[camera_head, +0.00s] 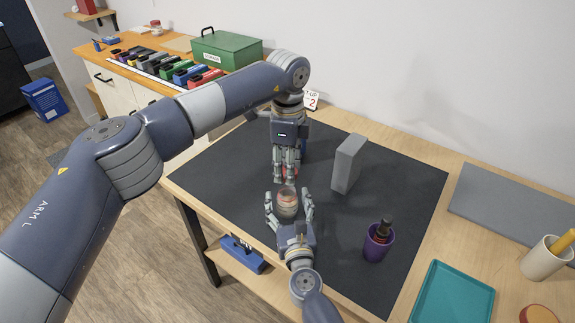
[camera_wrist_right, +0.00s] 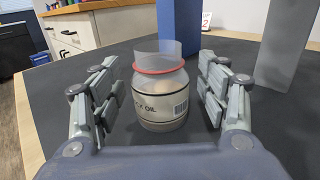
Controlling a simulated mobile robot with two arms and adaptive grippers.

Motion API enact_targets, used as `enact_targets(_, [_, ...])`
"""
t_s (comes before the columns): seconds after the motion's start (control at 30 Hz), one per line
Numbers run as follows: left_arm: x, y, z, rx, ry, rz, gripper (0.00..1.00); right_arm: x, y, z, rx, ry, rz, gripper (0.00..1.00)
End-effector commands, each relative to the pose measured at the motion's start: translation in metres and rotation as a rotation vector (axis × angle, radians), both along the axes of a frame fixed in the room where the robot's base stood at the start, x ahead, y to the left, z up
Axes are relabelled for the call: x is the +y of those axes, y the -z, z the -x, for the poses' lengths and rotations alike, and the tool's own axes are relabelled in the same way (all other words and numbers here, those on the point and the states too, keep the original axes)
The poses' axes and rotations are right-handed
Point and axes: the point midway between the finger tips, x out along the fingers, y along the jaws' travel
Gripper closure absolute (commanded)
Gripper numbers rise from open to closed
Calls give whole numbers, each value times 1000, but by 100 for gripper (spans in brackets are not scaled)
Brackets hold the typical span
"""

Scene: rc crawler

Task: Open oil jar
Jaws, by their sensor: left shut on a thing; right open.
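The oil jar (camera_head: 287,204) stands upright on the dark mat. In the right wrist view the jar (camera_wrist_right: 162,108) is clear, with an OIL label and a red ring round its top. A translucent piece (camera_wrist_right: 158,50) stands up above the ring; I cannot tell if it is a raised lid. My right gripper (camera_head: 289,205) is open around the jar, with fingers on both sides; gaps show in the wrist view (camera_wrist_right: 160,105). My left gripper (camera_head: 287,175) points down just behind the jar, shut on a red thing mostly hidden by its fingers.
A grey block (camera_head: 348,163) stands right of the grippers. A blue block (camera_wrist_right: 180,35) is behind the jar. A purple cup (camera_head: 378,242) holding a dark tool and a teal tray (camera_head: 455,294) are at the right. The mat (camera_head: 410,185) is clear toward the far right.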

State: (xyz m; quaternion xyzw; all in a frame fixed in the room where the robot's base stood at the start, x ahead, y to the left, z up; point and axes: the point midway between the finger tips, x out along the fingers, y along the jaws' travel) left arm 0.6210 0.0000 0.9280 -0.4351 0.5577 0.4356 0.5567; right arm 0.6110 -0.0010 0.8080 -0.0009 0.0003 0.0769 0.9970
Motion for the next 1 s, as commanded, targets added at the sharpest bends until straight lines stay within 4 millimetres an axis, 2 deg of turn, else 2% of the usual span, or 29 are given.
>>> enact_targets(0.17, [0, 0, 0, 0, 0, 0, 91, -4, 1, 25, 3, 0, -2, 32])
enact_targets(0.4, [0, 0, 0, 0, 0, 0, 91, -12, 2, 73, 4, 0, 3, 32])
enact_targets(0.6, [0, 0, 0, 0, 0, 0, 91, -16, 2, 103, 3, 0, 2, 32])
enact_targets(0.73, [0, 0, 0, 0, 0, 0, 91, -18, 1, 112, 3, 0, 2, 32])
enact_targets(1.0, [1, -1, 1, 0, 27, 0, 91, -15, 1, 116, -11, -26, 65, 32])
